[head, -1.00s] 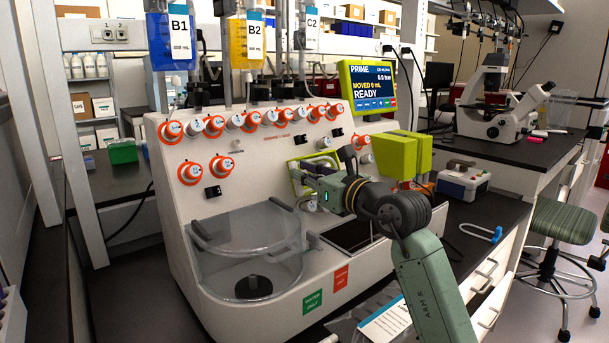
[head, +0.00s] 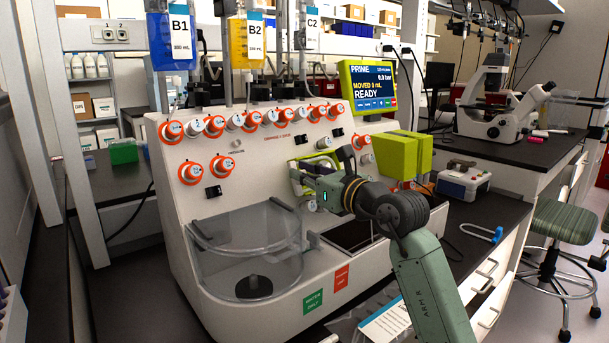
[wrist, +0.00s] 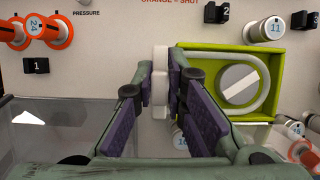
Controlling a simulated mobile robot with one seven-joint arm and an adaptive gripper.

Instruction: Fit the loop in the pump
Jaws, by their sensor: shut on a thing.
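My gripper (wrist: 160,95) is shut on the white block (wrist: 160,60) of the loop, at the left edge of the green pump housing (wrist: 289,45). The pale tube of the loop (wrist: 262,64) runs from the block into the housing and curves around the right side of the round rotor (wrist: 240,85). The lower tube end is partly hidden by my right finger, and I cannot tell whether the block is seated. In the head view, my gripper (head: 308,181) reaches the pump opening (head: 297,165), mostly hiding the loop.
White and orange valve knobs (head: 191,173) line the panel. A clear bowl (head: 250,245) stands left of my gripper, and an open dark recess (head: 350,235) lies below it. The screen (head: 370,88) reads PRIME and READY. A blue clip-like item (head: 484,233) lies on the right bench.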

